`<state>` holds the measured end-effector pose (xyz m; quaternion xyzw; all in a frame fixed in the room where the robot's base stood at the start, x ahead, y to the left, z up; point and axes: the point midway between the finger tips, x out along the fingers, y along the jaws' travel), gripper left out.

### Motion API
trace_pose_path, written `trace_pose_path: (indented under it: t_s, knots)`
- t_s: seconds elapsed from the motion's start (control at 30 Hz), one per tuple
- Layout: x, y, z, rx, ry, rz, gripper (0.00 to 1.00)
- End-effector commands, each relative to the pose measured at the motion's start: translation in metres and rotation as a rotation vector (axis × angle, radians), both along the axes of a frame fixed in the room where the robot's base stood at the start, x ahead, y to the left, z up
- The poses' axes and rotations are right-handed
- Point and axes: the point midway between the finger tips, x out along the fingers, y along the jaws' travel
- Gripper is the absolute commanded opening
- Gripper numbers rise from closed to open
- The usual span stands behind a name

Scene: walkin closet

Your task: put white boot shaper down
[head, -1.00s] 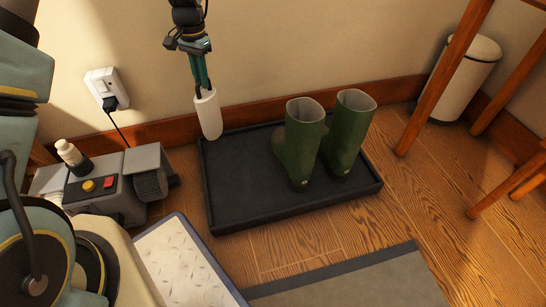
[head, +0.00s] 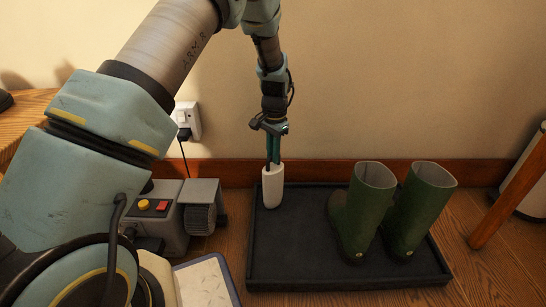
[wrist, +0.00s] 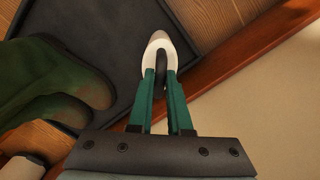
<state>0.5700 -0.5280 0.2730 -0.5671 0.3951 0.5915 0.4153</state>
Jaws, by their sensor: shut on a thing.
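The white boot shaper (head: 273,188) is upright at the back left of the black boot tray (head: 300,268). My gripper (head: 273,160) points down and is shut on its top. In the wrist view the green fingers of my gripper (wrist: 162,88) hold the white boot shaper (wrist: 158,42), with a dark part between them. Its lower end is over or on the tray; I cannot tell whether it touches the tray floor. The tray also shows in the wrist view (wrist: 105,30).
Two green boots (head: 362,212) (head: 420,212) stand on the tray's right half. A grey machine with buttons (head: 160,215) is left of the tray. The wall and its wooden skirting (head: 325,172) are close behind. The tray's left front is bare.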

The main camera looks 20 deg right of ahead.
Motion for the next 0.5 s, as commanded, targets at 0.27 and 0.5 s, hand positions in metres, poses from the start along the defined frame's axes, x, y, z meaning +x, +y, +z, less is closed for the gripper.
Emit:
trace_pose_path:
  t_s: [0.27, 0.5]
  knots:
    - [0.0, 0.0, -0.0016, 0.0, 0.0, 0.0, 0.19]
    - [-0.0001, -0.0001, -0.0015, 0.0, 0.0, 0.0, 0.46]
